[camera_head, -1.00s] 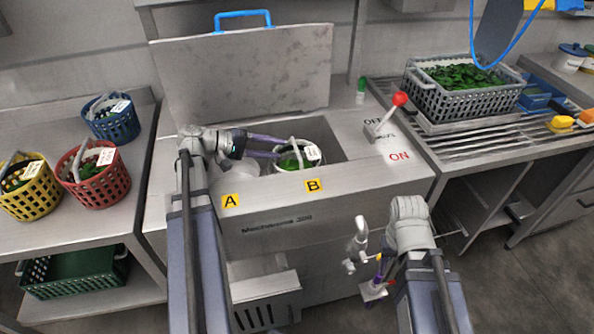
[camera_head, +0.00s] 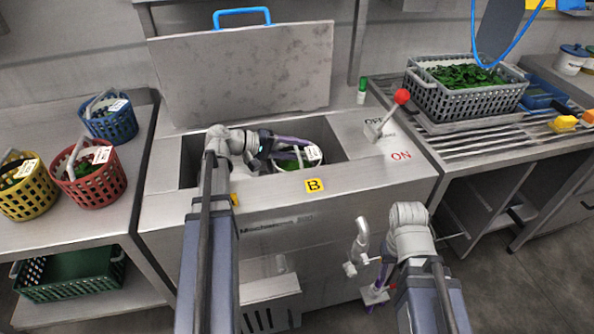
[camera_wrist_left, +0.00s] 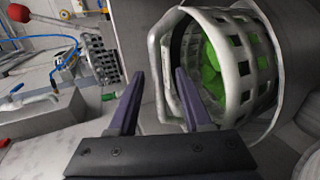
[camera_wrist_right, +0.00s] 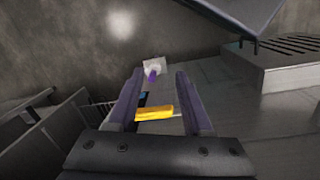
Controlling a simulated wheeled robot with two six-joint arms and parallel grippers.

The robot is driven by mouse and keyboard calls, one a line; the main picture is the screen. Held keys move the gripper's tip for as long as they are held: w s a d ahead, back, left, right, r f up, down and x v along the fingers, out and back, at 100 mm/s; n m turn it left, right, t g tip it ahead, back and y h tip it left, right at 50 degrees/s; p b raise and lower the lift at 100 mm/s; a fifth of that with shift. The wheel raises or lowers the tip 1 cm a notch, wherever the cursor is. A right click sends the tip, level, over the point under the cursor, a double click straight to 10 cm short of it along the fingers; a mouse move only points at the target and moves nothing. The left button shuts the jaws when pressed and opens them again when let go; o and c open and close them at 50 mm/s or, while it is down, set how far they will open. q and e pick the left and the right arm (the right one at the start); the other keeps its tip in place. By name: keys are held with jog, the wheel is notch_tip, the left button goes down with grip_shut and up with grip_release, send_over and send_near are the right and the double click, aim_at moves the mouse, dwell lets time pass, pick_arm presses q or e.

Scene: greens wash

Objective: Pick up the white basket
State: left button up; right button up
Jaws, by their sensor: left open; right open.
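The white basket (camera_head: 312,152), holding greens, sits in the basin of the metal washer behind label B (camera_head: 314,185). The left wrist view shows its slotted white wall (camera_wrist_left: 242,75) and looped handle. My left gripper (camera_head: 300,153) is open at the basket. In the left wrist view its fingers (camera_wrist_left: 157,85) stand either side of the handle's near bar, and one finger overlaps the loop; contact cannot be told. The arm hides part of the basket in the head view. My right gripper (camera_wrist_right: 155,85) is open and empty, low in front of the washer.
Blue (camera_head: 112,122), red (camera_head: 92,180) and yellow (camera_head: 28,190) baskets stand on the left table. A green crate (camera_head: 70,275) sits below. A red-knobbed lever (camera_head: 401,97) rises right of the basin. A grey crate of greens (camera_head: 466,100) stands on the right rack. The washer's lid is raised.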

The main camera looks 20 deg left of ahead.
pick_arm(q)
grip_shut()
dwell(1.3)
